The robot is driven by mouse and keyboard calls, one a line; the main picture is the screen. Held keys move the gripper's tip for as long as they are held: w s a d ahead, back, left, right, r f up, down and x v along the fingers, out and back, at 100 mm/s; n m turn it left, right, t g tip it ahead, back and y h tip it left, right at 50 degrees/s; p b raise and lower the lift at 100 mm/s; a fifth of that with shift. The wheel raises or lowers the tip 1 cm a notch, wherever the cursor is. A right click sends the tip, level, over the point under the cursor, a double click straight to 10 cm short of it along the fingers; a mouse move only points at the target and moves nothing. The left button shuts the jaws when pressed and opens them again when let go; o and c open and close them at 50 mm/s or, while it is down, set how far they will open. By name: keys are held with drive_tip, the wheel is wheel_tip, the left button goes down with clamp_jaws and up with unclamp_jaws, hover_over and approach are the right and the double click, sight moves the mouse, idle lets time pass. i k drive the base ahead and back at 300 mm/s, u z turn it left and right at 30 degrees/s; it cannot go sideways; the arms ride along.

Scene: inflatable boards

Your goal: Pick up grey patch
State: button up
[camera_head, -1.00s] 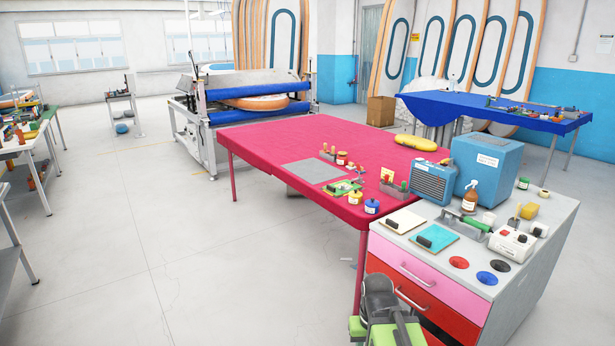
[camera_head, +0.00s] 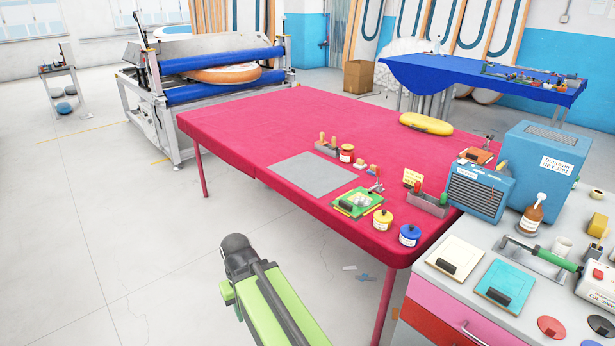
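A dark round patch (camera_head: 605,326) lies at the lower right on the grey top of the drawer cabinet, cut by the frame edge. It looks dark grey or dark blue; I cannot tell which. A red round patch (camera_head: 551,327) lies left of it. A flat grey square sheet (camera_head: 313,174) lies on the pink-red table; I cannot tell whether it is a patch or a mat. My green arm with its dark joint rises at the bottom centre, left of the table and apart from all of these. My gripper's fingers do not show.
The pink-red table (camera_head: 270,122) holds jars, a green board (camera_head: 359,203) and a yellow roll (camera_head: 426,124).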

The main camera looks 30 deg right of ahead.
sight(362, 199)
drive_tip(key=z, duration=0.2)
drive_tip(key=i, duration=1.8)
drive_tip(key=z, duration=0.5)
